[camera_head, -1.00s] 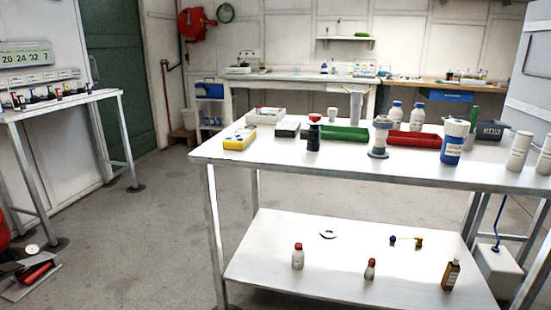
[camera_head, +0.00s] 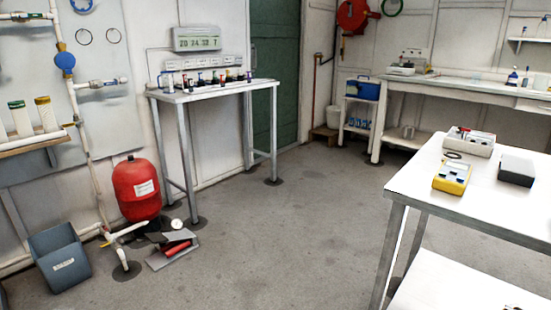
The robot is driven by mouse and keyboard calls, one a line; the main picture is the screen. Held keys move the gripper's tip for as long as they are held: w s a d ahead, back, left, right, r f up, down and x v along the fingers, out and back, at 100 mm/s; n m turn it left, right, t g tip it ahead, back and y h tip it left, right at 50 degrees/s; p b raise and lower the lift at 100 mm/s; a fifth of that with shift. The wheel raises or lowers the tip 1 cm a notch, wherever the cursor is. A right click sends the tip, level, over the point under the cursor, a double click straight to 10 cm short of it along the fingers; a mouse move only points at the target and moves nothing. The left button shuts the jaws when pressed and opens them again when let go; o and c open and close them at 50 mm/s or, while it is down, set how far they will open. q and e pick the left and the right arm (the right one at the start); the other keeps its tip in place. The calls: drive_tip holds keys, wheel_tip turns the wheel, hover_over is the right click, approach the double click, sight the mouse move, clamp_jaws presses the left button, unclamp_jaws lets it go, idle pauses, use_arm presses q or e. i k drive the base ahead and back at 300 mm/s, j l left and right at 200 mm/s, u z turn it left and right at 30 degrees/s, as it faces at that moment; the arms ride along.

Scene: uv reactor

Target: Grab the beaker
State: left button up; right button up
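I cannot make out a beaker for certain in the head view. Small items stand on the far white bench (camera_head: 455,88) at the upper right, including a blue-topped bottle (camera_head: 512,79), but they are too small to tell apart. A small grey cylinder (camera_head: 408,132) sits low beneath that bench. Neither of my grippers is in view.
The middle floor is clear.

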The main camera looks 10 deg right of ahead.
sight(476, 77)
drive_tip(key=i+j+u, duration=0.35)
drive_tip(key=i, duration=0.3)
drive_tip(key=i+u, duration=0.35)
drive_tip(key=i, duration=0.3)
drive_tip(key=i+l+z, duration=0.15)
drive_tip(key=i+z, duration=1)
drive_tip(key=z, duration=0.15)
drive_tip(key=i+l+z, duration=0.1)
drive_tip(key=i+z, duration=0.2)
drive_tip(key=i, duration=0.45)
drive_tip(key=i+j+z, duration=0.1)
drive_tip(key=i+z, duration=0.2)
drive_tip(key=i, duration=0.5)
drive_tip(key=i+z, duration=0.15)
drive_tip(key=i, duration=0.4)
drive_tip(key=i+z, duration=0.15)
drive_tip(key=i, duration=0.35)
drive_tip(key=i+j+z, duration=0.15)
drive_tip(key=i, duration=0.4)
drive_tip(key=i+l+z, duration=0.15)
drive_tip(key=i+z, duration=0.3)
drive_tip(key=i, duration=0.2)
drive_tip(key=i+z, duration=0.5)
drive_tip(key=i, duration=0.15)
